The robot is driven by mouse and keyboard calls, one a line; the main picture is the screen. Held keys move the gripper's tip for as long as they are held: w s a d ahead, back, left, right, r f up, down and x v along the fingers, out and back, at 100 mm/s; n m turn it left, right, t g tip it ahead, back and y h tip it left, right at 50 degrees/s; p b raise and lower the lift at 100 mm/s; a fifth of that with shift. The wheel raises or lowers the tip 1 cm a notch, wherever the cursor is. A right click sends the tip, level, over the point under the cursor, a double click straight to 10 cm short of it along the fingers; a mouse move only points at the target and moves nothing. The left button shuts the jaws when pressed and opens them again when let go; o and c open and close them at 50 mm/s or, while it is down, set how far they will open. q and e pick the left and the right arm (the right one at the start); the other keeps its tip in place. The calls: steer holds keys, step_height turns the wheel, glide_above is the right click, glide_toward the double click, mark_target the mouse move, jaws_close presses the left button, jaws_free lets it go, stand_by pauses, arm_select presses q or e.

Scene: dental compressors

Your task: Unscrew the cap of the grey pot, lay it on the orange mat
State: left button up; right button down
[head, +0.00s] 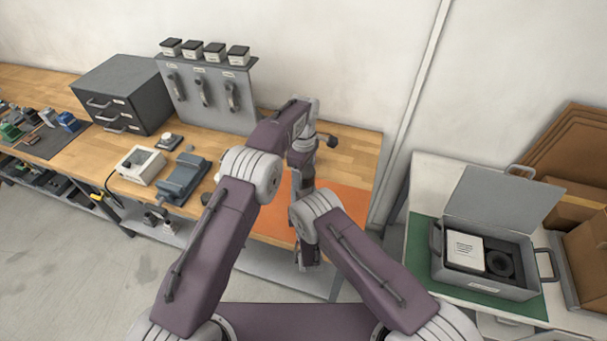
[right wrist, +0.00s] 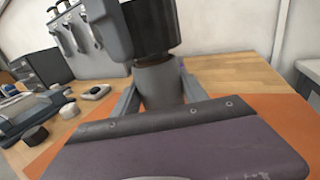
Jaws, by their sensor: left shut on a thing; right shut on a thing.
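The grey pot (right wrist: 158,88) stands upright between the fingers of my right gripper (right wrist: 160,100), which is shut on it. A wide dark cap (right wrist: 152,30) sits directly above the pot in the right wrist view; I cannot tell whether its thread is free. My left gripper (head: 302,165) points down over the bench and is shut on the cap; a grey finger of it shows at the cap's left side. The orange mat (head: 345,205) lies flat at the bench's right end, with its visible part bare. My arms hide the pot and cap in the head view.
A grey vise (head: 184,178), a white box (head: 142,165) and small dark-topped pieces stand left of the mat. A tool panel (head: 205,95) and drawer cabinet (head: 120,92) stand behind. A dark knob-like thing (head: 332,142) is behind the mat. An open grey case (head: 485,272) sits on the right table.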

arm_select(q)
step_height(320, 180, up, 4)
steer(key=shift+r, duration=0.1)
arm_select(e)
steer(key=shift+r, duration=0.1)
steer(key=c, duration=0.5)
jaws_free()
